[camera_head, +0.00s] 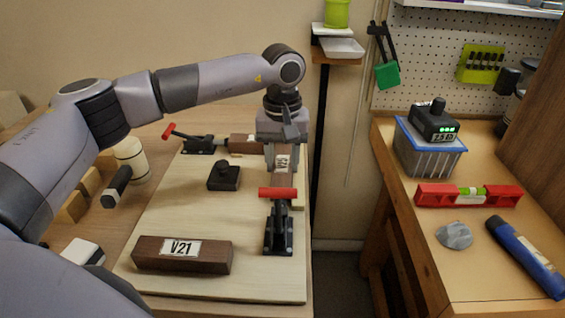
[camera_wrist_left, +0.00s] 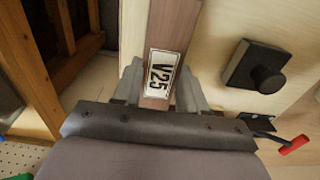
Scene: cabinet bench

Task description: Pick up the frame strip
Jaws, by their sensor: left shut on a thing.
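A dark brown wooden strip (camera_head: 284,181) lies along the right edge of the pale board (camera_head: 180,215). Its white label reads V25 in the left wrist view (camera_wrist_left: 172,30). My left gripper (camera_head: 283,164) points down over this strip and is shut on it, one finger on each side of the label; it also shows in the wrist view (camera_wrist_left: 160,90). A second strip, labelled V21 (camera_head: 145,253), lies at the board's front. A third brown strip (camera_head: 243,144) lies at the back, partly hidden by my arm. My right gripper is not in view.
A black toggle clamp with a red handle (camera_head: 278,235) stands at the near end of the held strip. Another clamp (camera_head: 198,145) stands at the back left. A black knobbed block (camera_head: 224,177) sits mid-board. A gap separates the right bench (camera_head: 470,275).

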